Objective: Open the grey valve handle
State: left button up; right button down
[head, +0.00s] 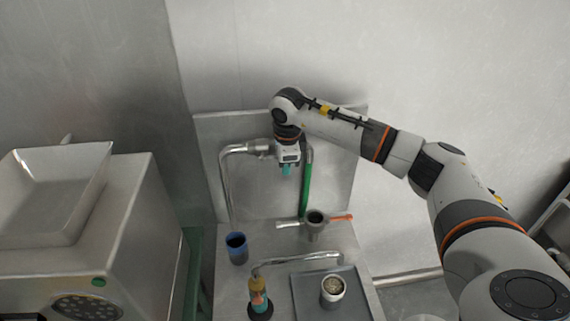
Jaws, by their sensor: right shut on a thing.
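My right gripper (287,168) points down at the back panel, with teal fingertips. It is shut at the pipe line, just right of the metal pipe fitting (262,149). The grey valve handle cannot be made out apart from the gripper, which covers that spot; the grip itself is too small to see clearly. A bent steel pipe (226,182) runs from the fitting down to the table. My left gripper is not in view.
On the table (285,250) stand a blue cup (237,250), a grey piece with an orange-red handle (342,217), and a bottle-like tool (258,293). A white cup (332,291) stands on a dark tray (305,296). A grinder-like machine (130,235) is at left.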

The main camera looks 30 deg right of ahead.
dwell(0.5)
jog(key=c, duration=1.4)
grip_release()
jog(key=shift+c, duration=0.2)
notch_tip(320, 180, up, 12)
jog(key=s+a+b, duration=0.1)
jog(key=s+b, duration=0.1)
jog(key=b, duration=0.1)
jog(key=shift+a+f, duration=0.1)
jog(key=shift+f, duration=0.05)
